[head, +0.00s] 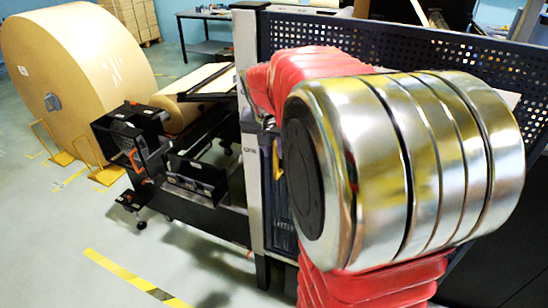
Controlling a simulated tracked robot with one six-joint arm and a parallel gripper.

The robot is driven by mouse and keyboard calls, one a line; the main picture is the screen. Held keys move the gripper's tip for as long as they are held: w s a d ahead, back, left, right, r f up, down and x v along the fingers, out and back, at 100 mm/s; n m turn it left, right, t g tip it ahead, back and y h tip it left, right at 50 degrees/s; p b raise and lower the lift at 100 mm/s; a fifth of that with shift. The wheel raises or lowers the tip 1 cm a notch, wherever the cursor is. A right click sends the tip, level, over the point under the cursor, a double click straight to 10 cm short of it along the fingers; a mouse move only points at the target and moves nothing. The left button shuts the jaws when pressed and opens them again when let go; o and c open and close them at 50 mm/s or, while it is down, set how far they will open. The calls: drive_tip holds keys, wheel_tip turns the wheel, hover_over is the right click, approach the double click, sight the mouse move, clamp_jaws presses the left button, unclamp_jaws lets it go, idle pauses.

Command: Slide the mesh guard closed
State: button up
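The mesh guard (395,45) is a dark blue-black perforated panel at the upper right of the head view. It runs from a light grey upright post (246,100) toward the right edge. My red and silver arm covers much of the panel's middle and lower part. A small yellow part (277,160), possibly a handle, shows just left of the arm beside the post. I cannot tell how far the guard is open.
A large kraft paper roll (85,65) stands at the left with yellow floor brackets (58,157) near it. A black machine frame with a smaller roll (180,100) stands left of the post. Yellow-black tape (135,278) marks open floor at front left. A dark table (208,47) stands behind.

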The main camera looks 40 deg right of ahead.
drive_tip(key=v, duration=0.6)
drive_tip(key=shift+w, duration=0.1)
idle(0.5)
drive_tip(key=s+a+f+n+t+y, duration=0.1)
drive_tip(key=s+a+f+n, duration=0.1)
drive_tip(key=s+a+n, duration=0.3)
drive_tip(key=s+a+f+n+t+y, duration=0.1)
drive_tip(key=s+a+n, duration=0.4)
drive_tip(key=s+a, duration=0.6)
drive_tip(key=a+f+y, duration=0.1)
drive_tip(key=a, duration=0.7)
drive_tip(key=shift+a+f+t+y, duration=0.2)
drive_tip(key=shift+f+t+y, duration=0.05)
drive_tip(key=shift+t+y, duration=0.05)
drive_tip(key=shift+s+a, duration=0.1)
